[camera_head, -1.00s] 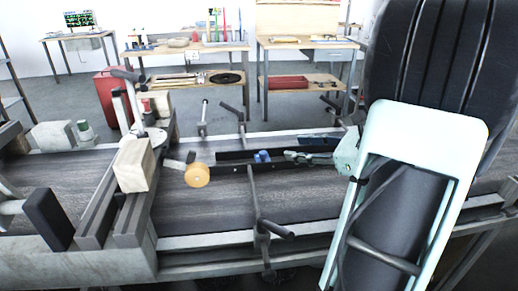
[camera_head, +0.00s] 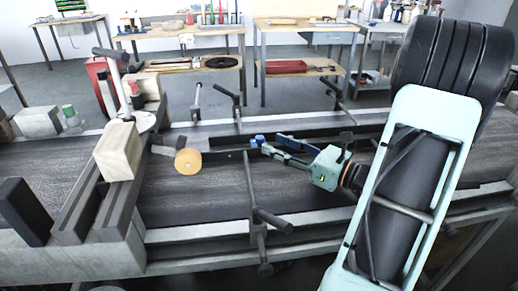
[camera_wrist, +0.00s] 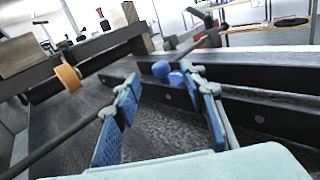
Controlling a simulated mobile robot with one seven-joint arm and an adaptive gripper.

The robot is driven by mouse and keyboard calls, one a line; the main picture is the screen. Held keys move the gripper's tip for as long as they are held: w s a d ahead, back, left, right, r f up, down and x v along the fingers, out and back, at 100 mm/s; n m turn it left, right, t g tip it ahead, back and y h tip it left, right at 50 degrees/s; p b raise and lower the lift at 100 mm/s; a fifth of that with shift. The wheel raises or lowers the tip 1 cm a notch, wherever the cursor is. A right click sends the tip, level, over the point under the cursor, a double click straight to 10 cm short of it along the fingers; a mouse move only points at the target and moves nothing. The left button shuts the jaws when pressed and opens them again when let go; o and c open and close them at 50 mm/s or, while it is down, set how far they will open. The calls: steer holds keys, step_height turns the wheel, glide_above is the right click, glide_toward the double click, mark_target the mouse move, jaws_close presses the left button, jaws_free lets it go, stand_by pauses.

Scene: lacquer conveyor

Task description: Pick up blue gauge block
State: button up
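The blue gauge block (camera_head: 257,139) is small and sits by the dark rail on the conveyor, just left of my fingertips in the head view. In the wrist view two rounded blue shapes, a darker one (camera_wrist: 160,69) and a lighter one (camera_wrist: 177,79), show at the fingertips; I cannot tell whether both belong to the block. My gripper (camera_head: 270,144) is pale green, with its fingers spread apart. In the wrist view my gripper (camera_wrist: 162,80) has blue pads and nothing clamped between them. The lighter shape is close to the right fingertip; contact is unclear.
A dark rail (camera_wrist: 255,108) runs along the right of the fingers. An orange disc (camera_head: 188,161) and a wooden block (camera_head: 118,151) stand to the left. A dark rod with a handle (camera_head: 252,195) crosses the near conveyor. The conveyor surface (camera_head: 200,200) is otherwise clear there.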

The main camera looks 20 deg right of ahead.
mark_target(259, 136)
steer(key=x, duration=0.6)
steer(key=shift+w+b, duration=0.2)
steer(key=shift+b, duration=0.1)
steer(key=shift+c, duration=0.3)
steer(key=shift+r, duration=0.1)
jaws_close()
